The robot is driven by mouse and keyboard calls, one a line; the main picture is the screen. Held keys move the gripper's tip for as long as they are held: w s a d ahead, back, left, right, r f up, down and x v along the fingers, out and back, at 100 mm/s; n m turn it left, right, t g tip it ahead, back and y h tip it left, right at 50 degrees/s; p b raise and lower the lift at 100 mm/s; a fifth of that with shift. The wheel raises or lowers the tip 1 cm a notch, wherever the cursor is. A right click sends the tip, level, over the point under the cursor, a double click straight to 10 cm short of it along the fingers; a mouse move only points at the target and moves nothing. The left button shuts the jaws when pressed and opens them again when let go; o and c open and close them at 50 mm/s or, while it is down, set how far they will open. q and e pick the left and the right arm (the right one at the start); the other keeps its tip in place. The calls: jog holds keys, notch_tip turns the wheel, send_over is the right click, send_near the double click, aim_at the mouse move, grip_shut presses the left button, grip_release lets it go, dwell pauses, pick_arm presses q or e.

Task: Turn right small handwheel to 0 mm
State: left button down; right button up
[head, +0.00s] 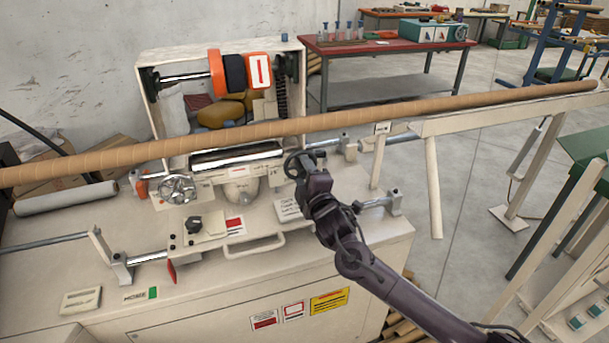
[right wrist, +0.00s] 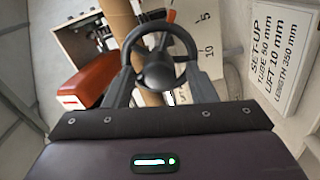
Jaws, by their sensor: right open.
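The right small handwheel (head: 290,160) is a dark ring with a hub, at the right of the machine's middle in the head view. In the right wrist view the black handwheel (right wrist: 160,70) fills the centre, with its round hub facing me. My right gripper (head: 304,174) is at the wheel and covers part of it in the head view. In the right wrist view my right gripper (right wrist: 160,84) is open, with one finger at each side of the wheel. I cannot tell whether the fingers touch it.
A long cardboard tube (head: 240,134) runs across the machine just behind the handwheel. A silver handwheel (head: 177,190) stands to the left. A set-up card (right wrist: 284,52) reads "TUBE 50 mm, LIFT 10 mm, LENGTH 350 mm". A white handle (head: 255,247) is at the machine's front.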

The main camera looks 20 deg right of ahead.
jog(key=s+b, duration=0.1)
jog(key=s, duration=0.6)
jog(key=shift+s+d, duration=0.15)
jog(key=shift+s, duration=0.25)
